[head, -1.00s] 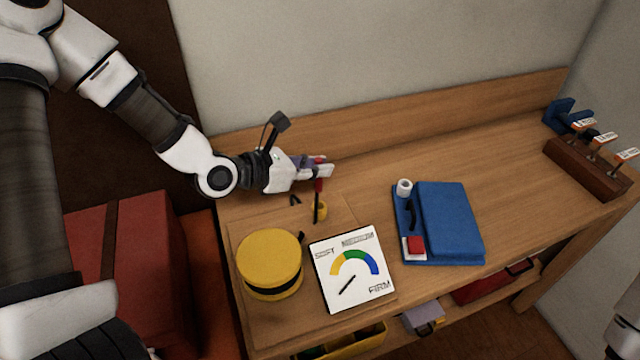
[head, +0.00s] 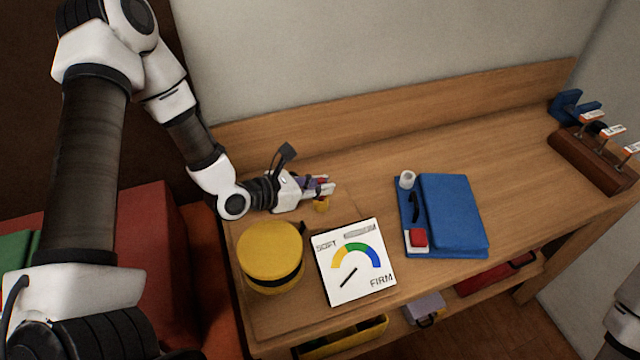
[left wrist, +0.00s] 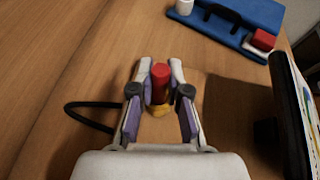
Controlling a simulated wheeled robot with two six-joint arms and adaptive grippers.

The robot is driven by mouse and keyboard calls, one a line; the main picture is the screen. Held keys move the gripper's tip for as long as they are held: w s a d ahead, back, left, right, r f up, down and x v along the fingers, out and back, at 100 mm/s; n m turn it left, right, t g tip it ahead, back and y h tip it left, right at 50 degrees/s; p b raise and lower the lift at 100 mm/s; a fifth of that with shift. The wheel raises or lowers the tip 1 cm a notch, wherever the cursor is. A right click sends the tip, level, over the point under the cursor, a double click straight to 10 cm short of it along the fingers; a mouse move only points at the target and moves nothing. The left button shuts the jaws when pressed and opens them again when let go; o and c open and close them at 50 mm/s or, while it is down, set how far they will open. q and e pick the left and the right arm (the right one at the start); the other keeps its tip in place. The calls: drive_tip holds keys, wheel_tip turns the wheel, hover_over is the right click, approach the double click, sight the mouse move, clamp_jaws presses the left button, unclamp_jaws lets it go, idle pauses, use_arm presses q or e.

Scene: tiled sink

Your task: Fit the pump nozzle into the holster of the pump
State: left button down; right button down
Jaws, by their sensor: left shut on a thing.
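The pump is a yellow drum (head: 270,255) with a black band, on the worktop at the left. My right gripper is outside the frames.
A white gauge card (head: 355,262) marked SOFT to FIRM stands right of the pump. A blue case (head: 452,215) with a red button lies farther right. A wooden rack (head: 590,160) with tagged tools is at the far right. The worktop behind the case is clear.

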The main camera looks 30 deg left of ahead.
use_arm(q)
drive_tip(key=shift+f, duration=0.25)
drive_tip(key=c, duration=1.2)
unclamp_jaws()
drive_tip(key=shift+r, duration=0.1)
drive_tip(key=shift+o, duration=0.2)
drive_tip(key=shift+r, duration=0.15)
drive_tip(key=p+v, duration=0.7)
drive_tip(key=v, duration=0.5)
drive_tip(key=shift+p, duration=0.4)
